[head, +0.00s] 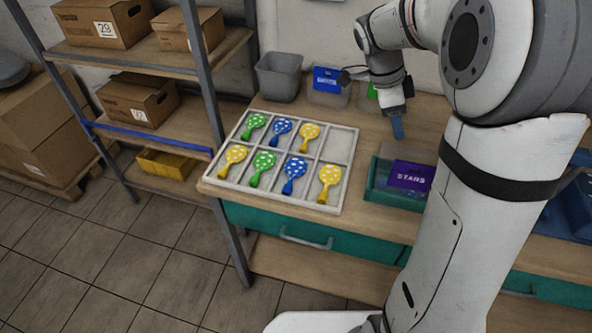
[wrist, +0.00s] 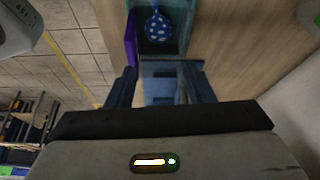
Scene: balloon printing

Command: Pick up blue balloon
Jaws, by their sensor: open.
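A blue balloon with white dots (wrist: 158,26) lies in a teal box (wrist: 185,30) at the top of the wrist view. In the head view the teal box (head: 372,190) stands on the bench, with a purple label reading STARS (head: 410,175); the balloon inside cannot be made out there. A white compartment tray (head: 345,165) holds two more blue balloons, one in the back row (head: 281,129) and one in the front row (head: 294,174). My gripper (head: 397,128) is open above the bench behind the teal box; its fingers also show in the wrist view (wrist: 161,88).
Green and yellow balloons fill the tray's other cells, except the empty back right one. A grey bin (head: 279,78), a blue-labelled bin (head: 327,88) and a green-labelled one (head: 370,92) stand along the wall. A shelf (head: 185,125) with cardboard boxes is at left.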

